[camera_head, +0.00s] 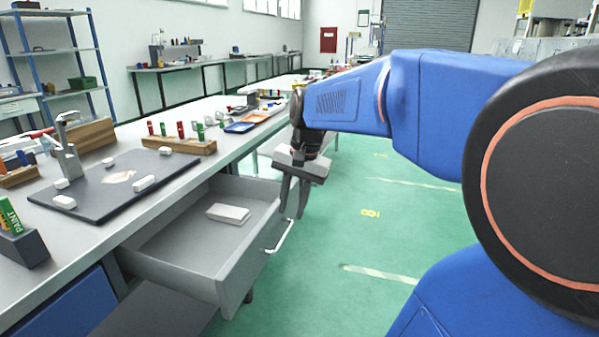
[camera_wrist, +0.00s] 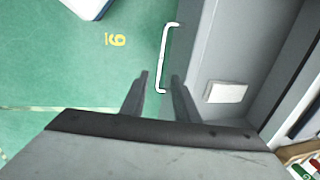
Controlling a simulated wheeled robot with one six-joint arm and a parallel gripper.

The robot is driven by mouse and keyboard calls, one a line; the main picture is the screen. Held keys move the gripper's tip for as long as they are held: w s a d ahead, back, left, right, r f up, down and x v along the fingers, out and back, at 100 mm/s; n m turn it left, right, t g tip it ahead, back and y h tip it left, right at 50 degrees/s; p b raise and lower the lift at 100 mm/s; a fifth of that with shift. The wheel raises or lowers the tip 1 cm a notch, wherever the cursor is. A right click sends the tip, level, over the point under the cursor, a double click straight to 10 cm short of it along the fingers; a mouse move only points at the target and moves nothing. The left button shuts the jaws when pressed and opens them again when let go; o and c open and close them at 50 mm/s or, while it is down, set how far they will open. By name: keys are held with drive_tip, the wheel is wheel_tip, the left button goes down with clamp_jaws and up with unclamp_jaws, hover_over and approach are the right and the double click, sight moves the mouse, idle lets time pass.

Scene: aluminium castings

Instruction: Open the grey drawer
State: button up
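The grey drawer (camera_head: 175,281) stands pulled out from under the workbench in the head view, with its inside showing. The wrist view shows part of its grey floor (camera_wrist: 240,50). Its white bar handle (camera_head: 280,238) is on the front panel, and the handle also shows in the wrist view (camera_wrist: 164,58). My gripper (camera_head: 293,212) is above the drawer's front edge, near the far end of the handle. In the wrist view its two fingers (camera_wrist: 160,78) are apart, with one end of the handle showing between them. I cannot tell whether they touch the handle.
A white block (camera_head: 228,213) lies in the drawer. Green floor (camera_head: 380,240) is clear to the right of the drawer.

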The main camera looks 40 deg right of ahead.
wheel_tip(320, 180, up, 11)
drive_tip(key=s+d, duration=0.1)
drive_tip(key=shift+s+d, duration=0.15)
drive_tip(key=shift+s, duration=0.25)
drive_tip(key=shift+f, duration=0.1)
drive_tip(key=s+a+f+n+t, duration=0.1)
drive_tip(key=s+a+f+n, duration=0.4)
drive_tip(key=s+f, duration=0.2)
drive_tip(key=s+a+f+n+t+h, duration=0.1)
drive_tip(key=s+a+f+n, duration=0.3)
drive_tip(key=f, duration=0.7)
drive_tip(key=s+n+t, duration=0.1)
drive_tip(key=s, duration=0.1)
drive_tip(key=shift+s+a+n, duration=0.35)
drive_tip(key=shift+a+n, duration=0.05)
